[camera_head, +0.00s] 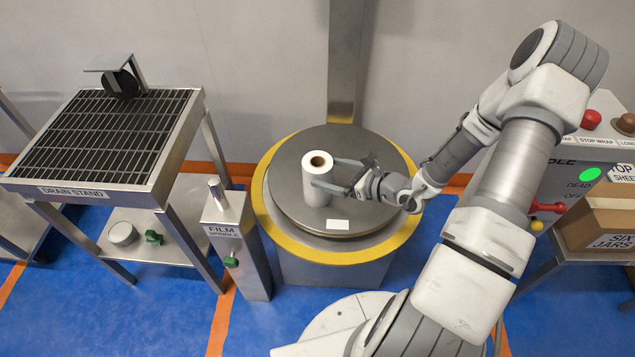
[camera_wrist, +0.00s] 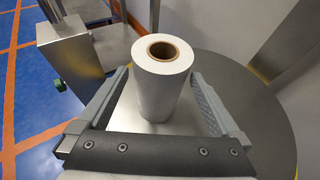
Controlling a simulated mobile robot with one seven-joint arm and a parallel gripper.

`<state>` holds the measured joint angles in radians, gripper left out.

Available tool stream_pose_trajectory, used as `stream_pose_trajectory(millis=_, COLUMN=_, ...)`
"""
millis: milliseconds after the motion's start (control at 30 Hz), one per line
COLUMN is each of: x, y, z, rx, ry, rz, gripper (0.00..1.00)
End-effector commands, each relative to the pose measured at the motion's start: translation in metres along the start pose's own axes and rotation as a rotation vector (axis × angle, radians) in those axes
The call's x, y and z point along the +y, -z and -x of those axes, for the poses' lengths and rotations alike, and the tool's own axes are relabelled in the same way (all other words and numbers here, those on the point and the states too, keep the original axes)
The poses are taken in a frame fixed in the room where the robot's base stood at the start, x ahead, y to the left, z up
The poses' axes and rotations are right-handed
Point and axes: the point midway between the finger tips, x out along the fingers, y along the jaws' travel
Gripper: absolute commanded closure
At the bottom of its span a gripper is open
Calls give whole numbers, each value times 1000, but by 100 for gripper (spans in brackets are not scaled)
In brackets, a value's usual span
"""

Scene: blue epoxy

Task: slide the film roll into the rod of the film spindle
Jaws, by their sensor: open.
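The film roll (camera_head: 318,180) is a white upright cylinder with a brown hollow core, standing on the round grey turntable (camera_head: 290,207). In the wrist view the film roll (camera_wrist: 160,95) stands between the two fingers of my gripper (camera_wrist: 165,95), which are spread apart with a gap on each side. In the head view my gripper (camera_head: 340,175) reaches the roll from the right. The film spindle (camera_head: 236,240) is a grey post with a short metal rod (camera_head: 218,194) on top, left of the turntable. Its post (camera_wrist: 78,68) also shows at the upper left of the wrist view.
The drain stand (camera_head: 110,135) is at the left, close to the spindle. A metal column (camera_head: 343,60) rises behind the turntable. A control panel (camera_head: 590,165) with red knobs and a cardboard box (camera_head: 597,222) are at the right.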

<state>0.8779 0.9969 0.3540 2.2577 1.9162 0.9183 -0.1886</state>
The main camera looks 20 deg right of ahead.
Motion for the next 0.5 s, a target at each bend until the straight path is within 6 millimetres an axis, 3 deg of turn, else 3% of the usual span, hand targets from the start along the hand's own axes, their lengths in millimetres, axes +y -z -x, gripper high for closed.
stream_pose_trajectory(millis=333, x=-1, y=5, z=-44, rx=-1, ry=-1, rz=2, gripper=0)
stream_pose_trajectory(millis=500, x=-1, y=3, z=-53, rx=0, ry=0, rz=1, gripper=0)
